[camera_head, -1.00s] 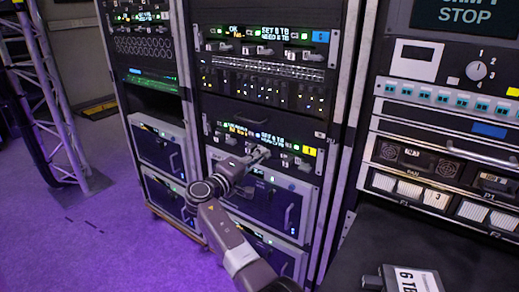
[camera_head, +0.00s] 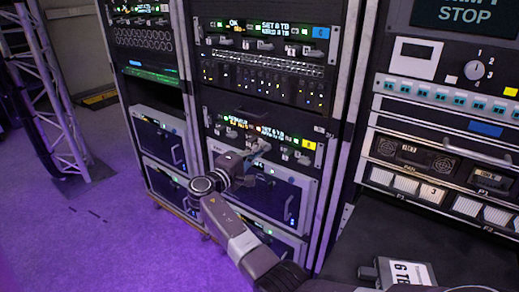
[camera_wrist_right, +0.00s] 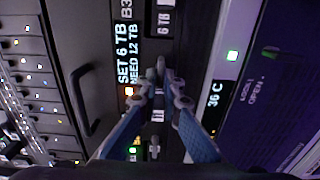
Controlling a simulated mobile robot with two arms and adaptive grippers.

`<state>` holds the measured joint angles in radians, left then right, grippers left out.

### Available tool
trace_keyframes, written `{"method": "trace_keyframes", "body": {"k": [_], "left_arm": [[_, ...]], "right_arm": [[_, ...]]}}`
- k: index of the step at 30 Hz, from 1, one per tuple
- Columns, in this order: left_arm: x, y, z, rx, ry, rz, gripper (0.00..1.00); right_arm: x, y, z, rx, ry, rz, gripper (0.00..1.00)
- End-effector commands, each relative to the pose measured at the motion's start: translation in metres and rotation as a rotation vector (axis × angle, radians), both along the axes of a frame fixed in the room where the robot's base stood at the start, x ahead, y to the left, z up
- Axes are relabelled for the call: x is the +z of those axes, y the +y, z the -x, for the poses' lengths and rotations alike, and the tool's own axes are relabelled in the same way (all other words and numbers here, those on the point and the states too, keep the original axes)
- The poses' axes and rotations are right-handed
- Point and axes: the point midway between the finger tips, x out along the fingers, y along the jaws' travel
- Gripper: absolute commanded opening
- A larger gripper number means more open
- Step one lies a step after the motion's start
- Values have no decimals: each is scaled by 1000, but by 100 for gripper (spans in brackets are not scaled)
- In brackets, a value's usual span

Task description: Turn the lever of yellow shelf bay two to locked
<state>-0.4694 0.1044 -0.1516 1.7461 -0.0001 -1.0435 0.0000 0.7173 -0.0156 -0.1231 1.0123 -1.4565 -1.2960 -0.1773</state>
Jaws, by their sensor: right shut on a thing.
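The shelf panel (camera_head: 228,125) in the middle rack carries a lit display and a row of small levers. My right gripper (camera_head: 262,152) reaches this row from below. In the right wrist view its fingers (camera_wrist_right: 160,88) are shut on a small grey lever (camera_wrist_right: 160,69), below the display (camera_wrist_right: 126,65) reading "SET 6 TB NEED 12 TB" in the turned picture. The fingers hide part of the lever, and I cannot tell its bay number or whether it stands at locked. My left gripper is not in view.
A similar panel with a blue marker (camera_head: 320,32) is above. A black handle (camera_wrist_right: 84,100) stands out beside the display in the wrist view. A box labelled "6 TB" (camera_head: 412,275) lies on the dark surface at lower right. Purple floor (camera_head: 110,230) at left is clear.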

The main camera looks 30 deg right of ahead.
Motion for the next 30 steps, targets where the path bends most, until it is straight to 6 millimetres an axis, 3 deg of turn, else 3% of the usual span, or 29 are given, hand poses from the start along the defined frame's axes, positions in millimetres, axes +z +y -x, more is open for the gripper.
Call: {"method": "trace_keyframes", "body": {"k": [3, 4, 8, 19, 23, 30], "left_arm": [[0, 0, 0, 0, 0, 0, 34], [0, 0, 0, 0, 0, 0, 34], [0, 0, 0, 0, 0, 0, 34], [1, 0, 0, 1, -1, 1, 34], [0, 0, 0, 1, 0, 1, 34], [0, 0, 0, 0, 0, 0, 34]], "right_arm": [[0, 1, -1, 3, 1, 2, 0], [0, 1, -1, 3, 1, 2, 8], [0, 0, -1, 2, 1, 1, 22], [0, 5, 1, 2, 0, 0, 24], [-1, 22, 8, 3, -1, -1, 24], [-1, 71, 28, 4, 0, -2, 24]]}}
